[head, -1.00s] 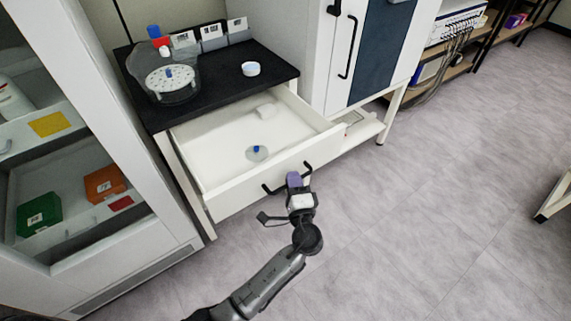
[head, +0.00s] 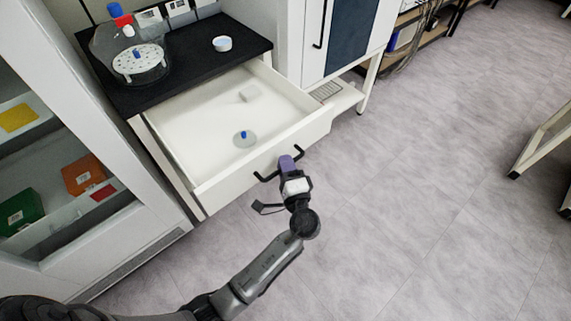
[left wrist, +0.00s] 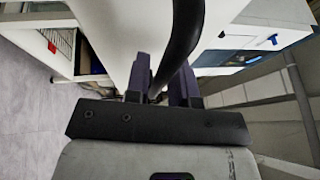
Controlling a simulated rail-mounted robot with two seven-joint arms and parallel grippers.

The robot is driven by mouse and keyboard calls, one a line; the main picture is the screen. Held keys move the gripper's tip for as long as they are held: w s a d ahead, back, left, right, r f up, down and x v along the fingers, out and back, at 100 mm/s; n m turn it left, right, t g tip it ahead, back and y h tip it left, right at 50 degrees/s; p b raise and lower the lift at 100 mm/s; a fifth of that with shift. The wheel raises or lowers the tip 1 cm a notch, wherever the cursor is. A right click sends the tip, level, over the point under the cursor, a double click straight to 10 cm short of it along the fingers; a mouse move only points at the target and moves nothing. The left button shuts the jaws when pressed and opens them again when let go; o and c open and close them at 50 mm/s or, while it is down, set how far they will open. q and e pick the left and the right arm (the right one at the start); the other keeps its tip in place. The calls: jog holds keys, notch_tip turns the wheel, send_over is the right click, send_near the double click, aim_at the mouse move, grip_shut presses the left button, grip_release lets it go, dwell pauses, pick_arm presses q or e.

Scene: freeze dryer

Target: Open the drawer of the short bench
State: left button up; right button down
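The short bench has a black top (head: 197,70) and a white drawer (head: 262,158) below it, which is pulled well out. The black bar handle (head: 262,178) is on the drawer front. My left gripper (head: 287,163) is at the handle, its purple fingers on either side of the bar. In the left wrist view the black handle (left wrist: 181,40) passes between the fingers (left wrist: 163,88), which look closed on it. Inside the drawer lie a clear disc with a blue knob (head: 244,138) and a small white block (head: 249,92). My right gripper is out of view.
On the bench top stand a clear vessel with a white perforated plate (head: 138,62) and a small white dish (head: 222,43). A glass-fronted cabinet (head: 135,215) is close on the left. A tall white cabinet (head: 312,40) stands behind. The floor (head: 430,200) to the right is clear.

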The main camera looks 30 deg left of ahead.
pick_arm(q)
jog(key=shift+o, duration=1.2)
jog(key=shift+s+d+f, duration=0.1)
jog(key=shift+s+d, duration=0.15)
jog(key=shift+d, duration=0.05)
jog(key=p+v, duration=0.3)
jog(key=v, duration=1)
